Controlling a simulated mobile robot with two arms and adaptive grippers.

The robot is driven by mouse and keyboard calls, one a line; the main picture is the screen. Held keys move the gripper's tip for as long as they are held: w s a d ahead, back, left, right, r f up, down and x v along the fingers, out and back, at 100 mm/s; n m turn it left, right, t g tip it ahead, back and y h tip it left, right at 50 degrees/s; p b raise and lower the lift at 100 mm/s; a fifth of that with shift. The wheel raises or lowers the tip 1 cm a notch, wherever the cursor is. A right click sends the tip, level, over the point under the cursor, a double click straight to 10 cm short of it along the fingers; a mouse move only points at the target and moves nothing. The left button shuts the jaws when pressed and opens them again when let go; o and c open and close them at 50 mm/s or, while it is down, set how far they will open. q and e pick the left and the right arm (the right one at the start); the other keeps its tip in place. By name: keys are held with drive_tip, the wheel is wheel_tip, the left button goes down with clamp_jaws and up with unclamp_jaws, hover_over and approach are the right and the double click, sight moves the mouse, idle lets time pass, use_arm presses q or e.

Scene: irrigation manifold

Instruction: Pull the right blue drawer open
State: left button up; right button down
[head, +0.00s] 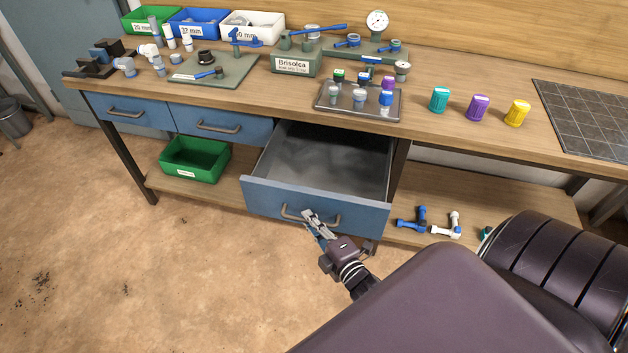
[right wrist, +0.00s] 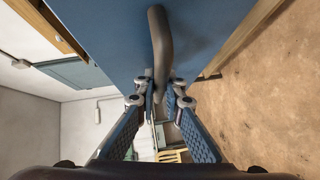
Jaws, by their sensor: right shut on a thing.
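The right blue drawer (head: 325,210) is pulled well out from under the bench, and its empty grey inside shows from above. Its curved metal handle (head: 292,214) is on the front panel. My right gripper (head: 312,220) is at the handle's right part, with the fingers around the bar. In the right wrist view the handle (right wrist: 158,45) runs down between the two fingertips (right wrist: 160,98), which are shut on it. The blue drawer front (right wrist: 105,35) fills the top of that view. My left gripper is not in view.
Two other blue drawers (head: 220,126) to the left are shut. A green bin (head: 195,158) and several pipe fittings (head: 446,225) lie on the lower shelf. The wooden bench top (head: 440,125) holds manifold parts and coloured caps. The floor (head: 120,250) before the drawers is clear.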

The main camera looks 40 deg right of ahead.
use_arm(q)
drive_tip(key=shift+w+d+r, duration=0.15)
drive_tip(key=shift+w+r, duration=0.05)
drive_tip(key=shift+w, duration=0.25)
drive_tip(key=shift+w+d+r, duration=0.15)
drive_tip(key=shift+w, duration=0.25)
use_arm(e)
drive_tip(key=s+a, duration=0.2)
drive_tip(key=a, duration=0.1)
drive_tip(key=shift+s, duration=0.3)
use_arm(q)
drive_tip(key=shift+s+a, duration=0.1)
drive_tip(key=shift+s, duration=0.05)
use_arm(e)
drive_tip(key=shift+d, duration=0.1)
drive_tip(key=c, duration=2.3)
unclamp_jaws()
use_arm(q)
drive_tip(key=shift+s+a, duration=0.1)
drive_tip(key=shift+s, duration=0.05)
use_arm(e)
drive_tip(key=s+r, duration=0.1)
drive_tip(key=s, duration=1)
drive_tip(key=shift+s+a+r, duration=0.35)
drive_tip(key=shift+s+a, duration=0.05)
